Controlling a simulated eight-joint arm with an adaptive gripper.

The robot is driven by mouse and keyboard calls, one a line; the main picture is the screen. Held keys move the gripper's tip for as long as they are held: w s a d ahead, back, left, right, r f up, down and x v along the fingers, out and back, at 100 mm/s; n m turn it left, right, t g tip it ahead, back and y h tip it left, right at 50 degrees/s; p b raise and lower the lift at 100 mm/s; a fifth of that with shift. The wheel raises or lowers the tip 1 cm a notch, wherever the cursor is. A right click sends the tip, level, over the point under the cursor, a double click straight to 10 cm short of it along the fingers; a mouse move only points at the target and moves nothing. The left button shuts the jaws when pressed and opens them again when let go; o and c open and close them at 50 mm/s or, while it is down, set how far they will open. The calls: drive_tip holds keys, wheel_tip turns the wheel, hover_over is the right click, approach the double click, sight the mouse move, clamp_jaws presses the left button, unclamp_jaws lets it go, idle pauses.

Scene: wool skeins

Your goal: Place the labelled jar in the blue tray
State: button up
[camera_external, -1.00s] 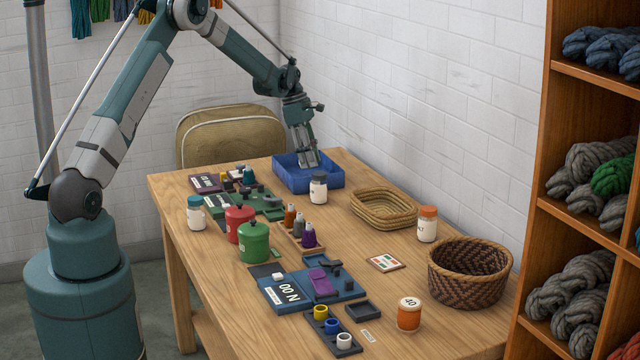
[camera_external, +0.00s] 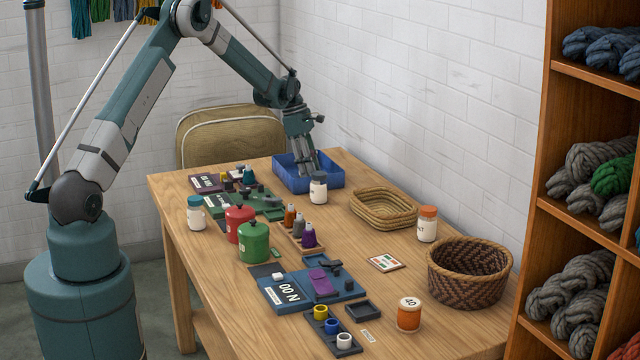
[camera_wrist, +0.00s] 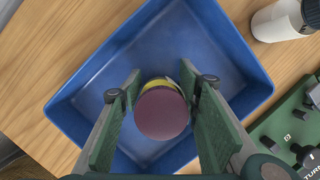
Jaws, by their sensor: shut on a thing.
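The blue tray (camera_external: 292,183) stands at the far end of the table, and its floor and walls (camera_wrist: 215,35) fill much of the wrist view. My gripper (camera_wrist: 161,82) is inside the tray's outline, with its fingers shut on a jar (camera_wrist: 161,114). The jar has a maroon lid and a strip of yellow label, seen from above; most of its body is hidden under the lid. In the external view, my gripper (camera_external: 308,165) reaches down into the tray and the jar cannot be made out. I cannot tell whether the jar touches the tray floor.
A white jar with a dark lid (camera_external: 318,188) stands just outside the tray's near side. A green board with small parts (camera_wrist: 295,125) lies close by. A coiled basket (camera_external: 384,207) is to the right. The white wall is close behind the tray.

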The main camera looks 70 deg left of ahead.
drive_tip(key=o, duration=1)
drive_tip(key=shift+r, duration=0.1)
drive_tip(key=p+v, duration=0.1)
drive_tip(key=v, duration=1.1)
drive_tip(key=shift+p, duration=0.35)
drive_tip(key=shift+d+r, duration=0.1)
